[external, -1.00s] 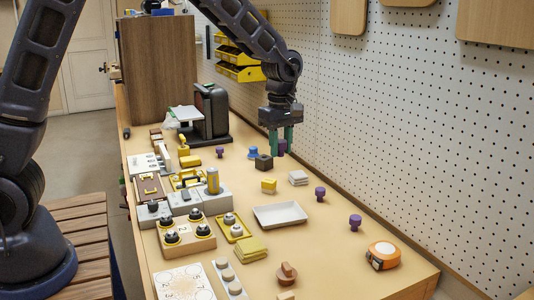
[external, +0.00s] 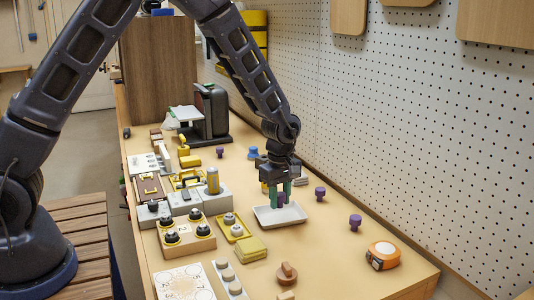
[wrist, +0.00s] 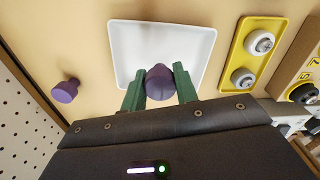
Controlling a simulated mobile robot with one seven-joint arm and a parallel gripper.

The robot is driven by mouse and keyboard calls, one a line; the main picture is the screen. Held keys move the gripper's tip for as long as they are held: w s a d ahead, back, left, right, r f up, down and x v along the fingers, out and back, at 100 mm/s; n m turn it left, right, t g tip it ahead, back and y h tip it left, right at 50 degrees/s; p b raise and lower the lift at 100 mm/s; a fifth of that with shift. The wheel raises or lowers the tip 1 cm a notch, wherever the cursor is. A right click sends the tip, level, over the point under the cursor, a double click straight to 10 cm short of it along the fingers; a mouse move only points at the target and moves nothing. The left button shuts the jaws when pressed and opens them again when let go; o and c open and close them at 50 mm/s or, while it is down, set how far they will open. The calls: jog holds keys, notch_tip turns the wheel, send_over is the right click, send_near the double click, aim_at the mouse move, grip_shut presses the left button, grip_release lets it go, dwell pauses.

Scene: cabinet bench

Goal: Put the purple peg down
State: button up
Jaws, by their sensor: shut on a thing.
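The purple peg (wrist: 159,82) is between the green fingers of my gripper (wrist: 159,90), which is shut on it. In the external view my gripper (external: 280,196) points down over the white tray (external: 290,214), with the held purple peg (external: 281,198) between the fingertips. The white tray also shows in the wrist view (wrist: 180,40), behind the peg. I cannot tell whether the peg touches the tray. Other purple pegs stand on the bench: one right of the tray (external: 320,193), one farther right (external: 355,222), and one at the back (external: 220,152).
A yellow tray with two white knobs (external: 234,227) and a yellow box (external: 251,249) lie left of the white tray. An orange tape measure (external: 383,256) sits at the front right. The pegboard wall (external: 430,130) borders the right side. Bare bench lies at the front right.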

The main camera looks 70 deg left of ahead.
aim_at(280, 207)
jog(key=shift+f, duration=1.65)
jog(key=shift+f, duration=0.1)
jog(key=o, duration=0.9)
jog(key=shift+o, duration=0.2)
